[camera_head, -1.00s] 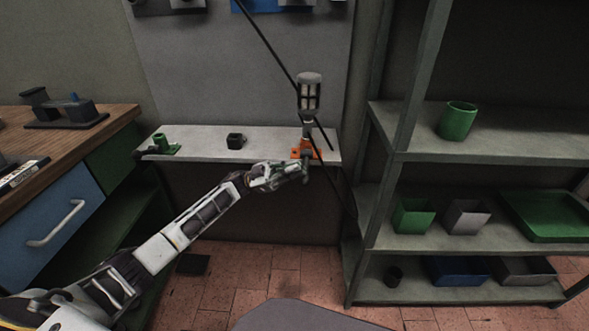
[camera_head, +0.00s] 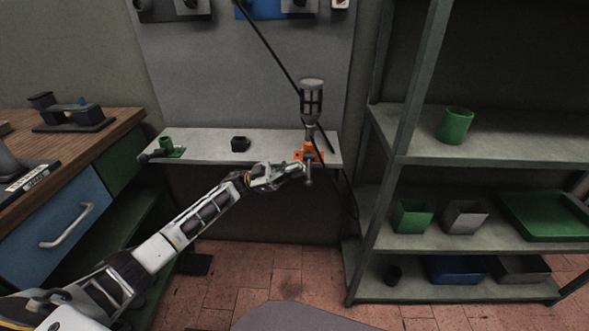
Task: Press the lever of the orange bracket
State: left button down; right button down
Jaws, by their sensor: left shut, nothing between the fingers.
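The orange bracket (camera_head: 314,155) sits at the right front edge of the narrow grey shelf (camera_head: 205,147). A grey caged cylinder (camera_head: 312,100) stands upright above it, and a dark thin bar slants beside it. A small grey rod with a crossbar (camera_head: 308,178) hangs below the bracket. I cannot tell which part is the lever. My left gripper (camera_head: 297,170) is shut and empty. It is just in front of and below the bracket and partly covers its lower left side. I cannot tell whether it touches. My right gripper is not in view.
A green bracket (camera_head: 169,148) and a small dark block (camera_head: 240,144) stand on the narrow shelf. A wooden-topped bench (camera_head: 95,133) is at the left. A shelving rack (camera_head: 400,155) with a green cup (camera_head: 454,125) and bins is at the right. A dark cable hangs below the cylinder.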

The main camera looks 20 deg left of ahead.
pick_arm(q)
jog(key=r+v, duration=0.1)
jog(key=v, duration=0.8)
jog(key=shift+a+p, duration=0.4)
jog(key=shift+a, duration=0.2)
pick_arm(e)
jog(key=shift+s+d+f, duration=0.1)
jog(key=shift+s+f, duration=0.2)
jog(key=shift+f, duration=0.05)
pick_arm(q)
jog(key=shift+w, duration=0.1)
jog(key=shift+d, duration=0.1)
